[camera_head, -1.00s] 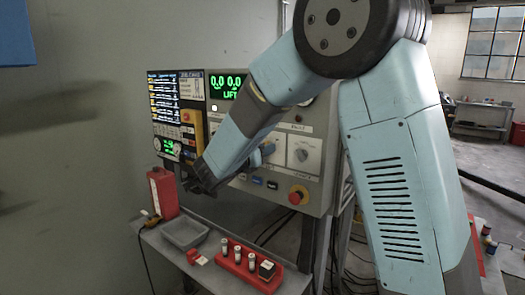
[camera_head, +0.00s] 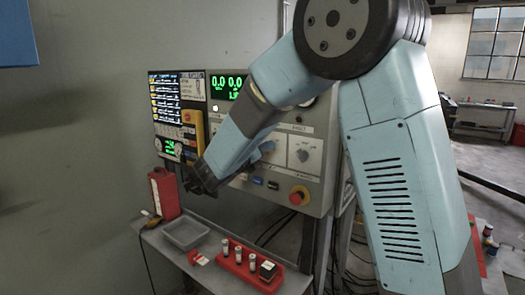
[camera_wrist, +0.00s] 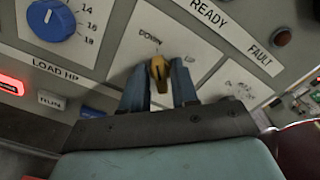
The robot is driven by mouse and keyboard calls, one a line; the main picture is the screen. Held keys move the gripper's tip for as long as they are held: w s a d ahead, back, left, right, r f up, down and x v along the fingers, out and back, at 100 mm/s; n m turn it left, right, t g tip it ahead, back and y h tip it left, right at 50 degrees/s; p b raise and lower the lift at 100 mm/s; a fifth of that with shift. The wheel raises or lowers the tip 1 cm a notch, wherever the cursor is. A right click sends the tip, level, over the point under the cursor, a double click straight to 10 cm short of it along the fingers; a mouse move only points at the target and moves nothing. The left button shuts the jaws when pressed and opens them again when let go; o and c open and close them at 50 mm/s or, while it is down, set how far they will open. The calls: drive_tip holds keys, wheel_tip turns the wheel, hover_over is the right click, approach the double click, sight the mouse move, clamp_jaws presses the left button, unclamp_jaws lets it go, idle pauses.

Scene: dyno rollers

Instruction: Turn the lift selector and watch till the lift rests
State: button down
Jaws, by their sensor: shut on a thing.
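The lift selector (camera_wrist: 158,72) is a small yellow-brown knob on a pale plate marked DOWN and UP. In the wrist view it stands between the two labels, its upper end toward the gap between them; I cannot tell its exact setting. My gripper (camera_wrist: 159,84) is shut on it, with one blue-grey finger on each side. The green display (camera_head: 228,87) reads 0.0 and 0.0, with a lower line partly hidden and too small to read surely. The lift itself is not seen.
A blue LOAD HP dial (camera_wrist: 50,20) and a lit red button (camera_wrist: 10,84) are near the selector. A red emergency button (camera_head: 298,195) is at the panel's lower right. Below, a shelf holds a grey tray (camera_head: 186,233) and a red holder (camera_head: 246,268).

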drive_tip(key=shift+a, duration=0.15)
drive_tip(key=c, duration=1.2)
unclamp_jaws()
drive_tip(key=shift+f, duration=0.1)
drive_tip(key=shift+o, duration=0.2)
drive_tip(key=v, duration=1.3)
drive_tip(key=shift+s+a, duration=0.25)
